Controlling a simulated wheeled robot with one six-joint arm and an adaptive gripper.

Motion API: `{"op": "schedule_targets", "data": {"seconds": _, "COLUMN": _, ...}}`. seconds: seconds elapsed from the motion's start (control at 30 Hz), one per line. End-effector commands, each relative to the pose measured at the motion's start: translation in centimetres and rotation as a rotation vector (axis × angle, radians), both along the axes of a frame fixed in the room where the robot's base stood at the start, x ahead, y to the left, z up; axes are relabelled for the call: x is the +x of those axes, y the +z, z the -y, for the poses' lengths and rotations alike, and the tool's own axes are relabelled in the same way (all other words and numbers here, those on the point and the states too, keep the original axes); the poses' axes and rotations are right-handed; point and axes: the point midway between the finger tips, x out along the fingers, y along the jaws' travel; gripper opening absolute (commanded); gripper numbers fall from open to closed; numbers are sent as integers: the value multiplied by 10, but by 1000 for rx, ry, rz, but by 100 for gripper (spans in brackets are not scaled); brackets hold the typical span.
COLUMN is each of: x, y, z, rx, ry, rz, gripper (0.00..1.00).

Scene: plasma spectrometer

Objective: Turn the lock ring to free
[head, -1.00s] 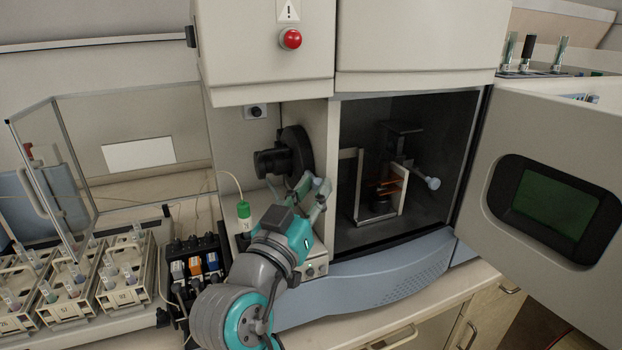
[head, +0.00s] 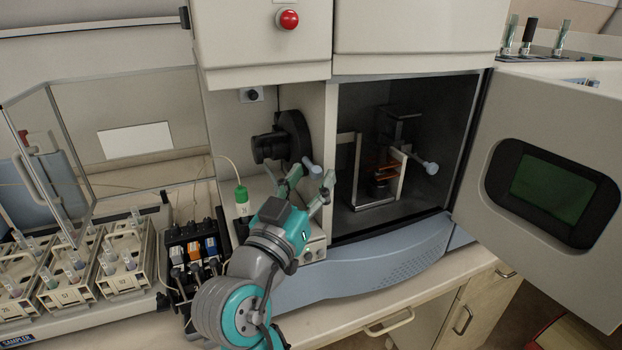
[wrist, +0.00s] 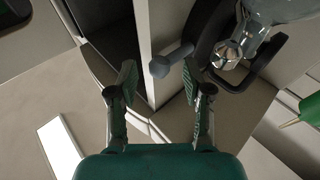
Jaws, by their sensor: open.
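The lock ring (head: 295,137) is a dark upright disc on the instrument's front, left of the open chamber. A grey rounded handle (head: 312,167) sticks out from its lower right. My gripper (head: 311,179) is open and empty just below and in front of this handle. In the wrist view the handle (wrist: 172,60) lies beyond my fingertips (wrist: 159,84), closer to the right finger, with no contact visible. Part of the dark ring (wrist: 203,35) shows behind it. The ring's lower part is partly hidden by my gripper in the head view.
The chamber (head: 365,110) stands open, its door (head: 490,130) swung right. A wall edge (wrist: 145,45) runs close beside the handle. A clear glass part (wrist: 262,35) sits near the ring.

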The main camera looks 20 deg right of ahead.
Motion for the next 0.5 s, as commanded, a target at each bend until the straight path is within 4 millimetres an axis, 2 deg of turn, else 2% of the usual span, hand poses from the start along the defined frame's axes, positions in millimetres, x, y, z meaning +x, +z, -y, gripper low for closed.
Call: {"op": "schedule_targets", "data": {"seconds": 0.5, "x": -58, "y": -24, "z": -63, "rx": -1, "ry": 4, "rz": -1, "gripper": 50}}
